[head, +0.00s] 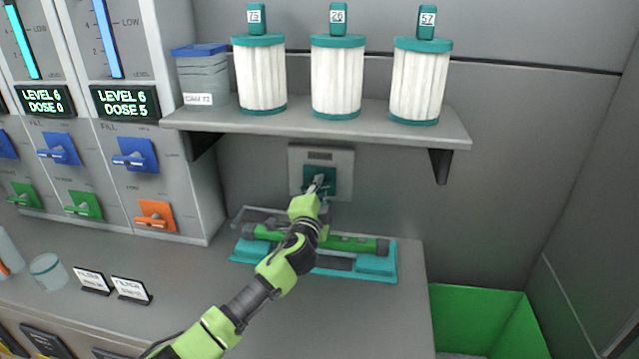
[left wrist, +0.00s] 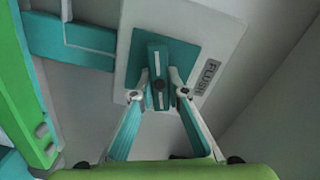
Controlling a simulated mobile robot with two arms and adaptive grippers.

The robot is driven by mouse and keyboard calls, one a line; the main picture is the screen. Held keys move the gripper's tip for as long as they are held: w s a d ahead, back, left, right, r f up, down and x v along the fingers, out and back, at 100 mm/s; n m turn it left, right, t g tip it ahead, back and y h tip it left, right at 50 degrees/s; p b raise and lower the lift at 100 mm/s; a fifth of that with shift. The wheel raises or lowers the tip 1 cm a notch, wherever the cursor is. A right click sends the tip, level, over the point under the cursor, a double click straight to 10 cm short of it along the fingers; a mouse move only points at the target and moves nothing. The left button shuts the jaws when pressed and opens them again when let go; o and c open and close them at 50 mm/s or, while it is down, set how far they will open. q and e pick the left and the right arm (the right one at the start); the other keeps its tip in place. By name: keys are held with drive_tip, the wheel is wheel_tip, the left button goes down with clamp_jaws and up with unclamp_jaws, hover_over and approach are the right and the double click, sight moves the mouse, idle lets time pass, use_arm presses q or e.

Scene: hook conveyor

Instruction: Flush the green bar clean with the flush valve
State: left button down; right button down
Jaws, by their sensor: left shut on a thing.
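The green bar (head: 355,243) lies lengthwise in a teal cradle (head: 378,268) on the counter against the back wall, its middle partly hidden by my left arm. The flush valve is a teal handle (left wrist: 157,62) on a pale wall plate marked FLUSH (left wrist: 218,38); the plate (head: 342,162) is above the cradle in the head view. My left gripper (head: 319,188) is at the valve, its two fingers shut on the teal handle from both sides. The left wrist view shows the gripper (left wrist: 164,90) there, with part of the green bar (left wrist: 25,95) at left. My right gripper is not visible.
A shelf (head: 300,121) with several teal-capped filter canisters and a blue-lidded box (head: 202,80) hangs above the valve. Dispensers with blue, green and orange levers stand at left. A glass (head: 48,271) and small signs (head: 132,290) sit at front left. A green bin (head: 490,315) is at right.

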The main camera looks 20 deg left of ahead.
use_arm(q)
drive_tip(key=shift+f+m+p, duration=0.15)
drive_tip(key=shift+m+p, duration=0.35)
drive_tip(key=shift+m, duration=1.1)
drive_tip(key=c, duration=2)
unclamp_jaws()
drive_tip(key=shift+o, duration=0.2)
drive_tip(key=v, duration=1.2)
drive_tip(key=shift+f, duration=0.1)
